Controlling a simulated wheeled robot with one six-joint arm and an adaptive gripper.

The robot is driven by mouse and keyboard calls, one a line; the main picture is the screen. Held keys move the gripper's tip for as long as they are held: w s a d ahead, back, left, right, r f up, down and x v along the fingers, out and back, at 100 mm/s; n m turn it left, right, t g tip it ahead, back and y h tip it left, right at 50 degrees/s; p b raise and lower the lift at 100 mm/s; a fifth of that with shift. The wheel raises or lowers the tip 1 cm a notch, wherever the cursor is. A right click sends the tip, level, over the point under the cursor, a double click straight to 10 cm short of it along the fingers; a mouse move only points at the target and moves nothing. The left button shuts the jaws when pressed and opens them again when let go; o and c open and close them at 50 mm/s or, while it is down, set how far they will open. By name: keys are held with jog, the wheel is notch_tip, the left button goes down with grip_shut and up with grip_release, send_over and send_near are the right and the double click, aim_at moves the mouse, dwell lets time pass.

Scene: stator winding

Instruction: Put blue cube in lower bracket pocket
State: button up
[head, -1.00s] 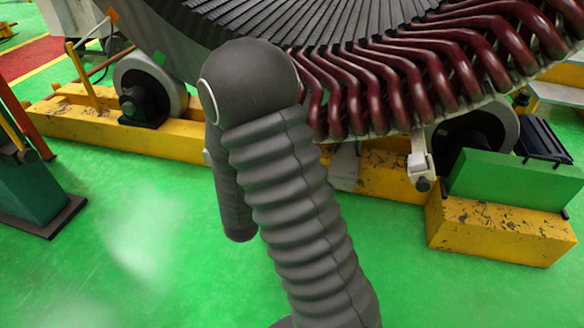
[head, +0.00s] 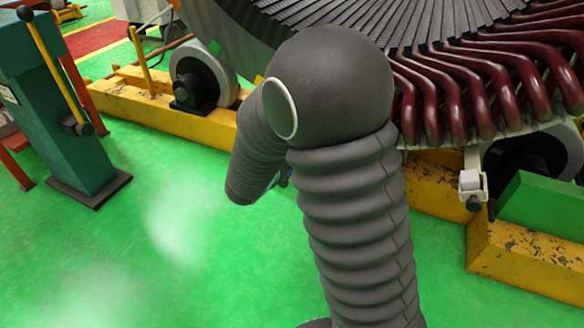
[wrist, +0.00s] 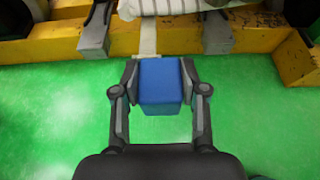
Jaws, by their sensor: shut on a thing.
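The blue cube (wrist: 161,82) is between the two fingers of my gripper (wrist: 160,90) in the wrist view. My gripper is shut on it and holds it off the green floor. In the head view my dark ribbed arm hides the gripper and the cube, apart from a small bluish bit at the arm's edge. A white bracket-like part (head: 473,183) hangs below the stator (head: 400,25) at the right. I cannot tell whether it is the lower bracket, and no pocket is clear in either view.
Dark red winding bars (head: 480,85) fan out along the stator's lower edge. Yellow worn base beams (head: 530,255) run under it with a roller (head: 203,75). A teal stand (head: 55,110) with a yellow lever is at the left. The green floor (head: 150,260) between is free.

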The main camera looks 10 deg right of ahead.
jog(key=w+d+f, duration=0.1)
jog(key=w+f, duration=0.1)
jog(key=w, duration=0.1)
jog(key=w+d+f, duration=0.1)
jog(key=w+f, duration=0.1)
jog(key=w, duration=0.1)
jog(key=w+d+f, duration=0.1)
jog(key=w+f, duration=0.1)
jog(key=w, duration=0.2)
jog(key=shift+d+f, duration=0.1)
jog(key=shift+f, duration=2.1)
jog(key=shift+f+b, duration=0.3)
jog(key=shift+b, duration=0.2)
jog(key=o, duration=1.2)
jog(key=shift+s+f, duration=0.1)
jog(key=shift+c, duration=0.2)
